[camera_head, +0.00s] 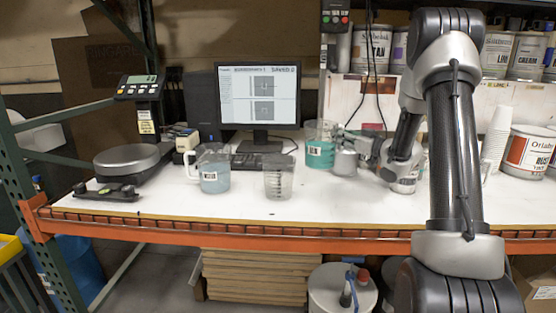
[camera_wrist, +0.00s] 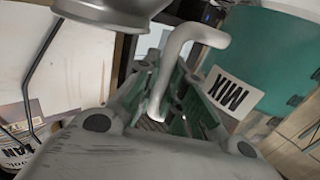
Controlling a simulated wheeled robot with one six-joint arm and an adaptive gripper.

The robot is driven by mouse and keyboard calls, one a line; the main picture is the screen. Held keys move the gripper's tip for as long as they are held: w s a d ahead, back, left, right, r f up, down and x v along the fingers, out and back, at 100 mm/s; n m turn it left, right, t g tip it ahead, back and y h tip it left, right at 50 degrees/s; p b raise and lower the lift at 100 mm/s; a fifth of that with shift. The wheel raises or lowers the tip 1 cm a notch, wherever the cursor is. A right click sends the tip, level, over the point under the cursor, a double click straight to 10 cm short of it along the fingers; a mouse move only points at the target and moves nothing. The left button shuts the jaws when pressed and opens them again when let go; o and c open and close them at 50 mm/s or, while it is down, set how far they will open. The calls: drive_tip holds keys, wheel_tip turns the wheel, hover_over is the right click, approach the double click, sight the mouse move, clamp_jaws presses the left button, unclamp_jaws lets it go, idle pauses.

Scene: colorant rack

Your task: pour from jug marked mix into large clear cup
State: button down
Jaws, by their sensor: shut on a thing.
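The jug marked mix (camera_head: 320,152) is clear with teal contents and looks upright, right of the monitor; I cannot tell whether its base touches the bench. Its MIX label and teal side (camera_wrist: 262,60) fill the right of the wrist view. My gripper (camera_head: 341,137) comes in from the right. In the wrist view my gripper (camera_wrist: 168,100) is shut on the jug's pale handle (camera_wrist: 188,38), with the fingers partly hiding it. The large clear cup (camera_head: 278,178) stands upright nearer the bench's front edge, left of the jug and apart from it. It has dark markings.
Another jug (camera_head: 213,174) with blue contents stands left of the cup. A scale (camera_head: 127,160), monitor (camera_head: 260,95) and keyboard (camera_head: 248,160) are behind and left. Paint cans (camera_head: 530,150) and stacked cups (camera_head: 496,138) stand right. The bench front (camera_head: 330,208) is clear.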

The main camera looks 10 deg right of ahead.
sight(330, 121)
drive_tip(key=shift+a+r, duration=0.1)
drive_tip(key=shift+r, duration=0.05)
drive_tip(key=shift+s+a+r+n, duration=0.15)
drive_tip(key=shift+a+r+n, duration=0.3)
drive_tip(key=shift+n, duration=0.55)
drive_tip(key=shift+s+a+f+n+g, duration=0.1)
drive_tip(key=shift+a+f+n+g, duration=0.15)
drive_tip(key=shift+f+n, duration=0.2)
drive_tip(key=shift+s+a+f+n+g, duration=0.1)
drive_tip(key=shift+a+f+n+g, duration=0.05)
drive_tip(key=shift+a+f+n, duration=0.25)
drive_tip(key=a+r+n, duration=0.1)
drive_tip(key=r, duration=0.1)
drive_tip(key=a+r+n, duration=0.1)
drive_tip(key=r, duration=0.1)
drive_tip(key=s+a+r+n+h, duration=0.1)
drive_tip(key=r, duration=0.1)
drive_tip(key=shift+a+r, duration=0.25)
drive_tip(key=shift+r, duration=0.1)
drive_tip(key=shift+a+r+n, duration=0.3)
drive_tip(key=shift+r+n, duration=0.05)
drive_tip(key=shift+r, duration=0.15)
drive_tip(key=shift+s+a+r+n, duration=0.1)
drive_tip(key=shift+a+r+n, duration=0.2)
drive_tip(key=shift+r, duration=0.2)
drive_tip(key=shift+s+a+r+n+h+p, duration=0.2)
drive_tip(key=shift+a+r+n+h+p, duration=0.2)
drive_tip(key=shift+a+r+n+p, duration=0.3)
idle(1.0)
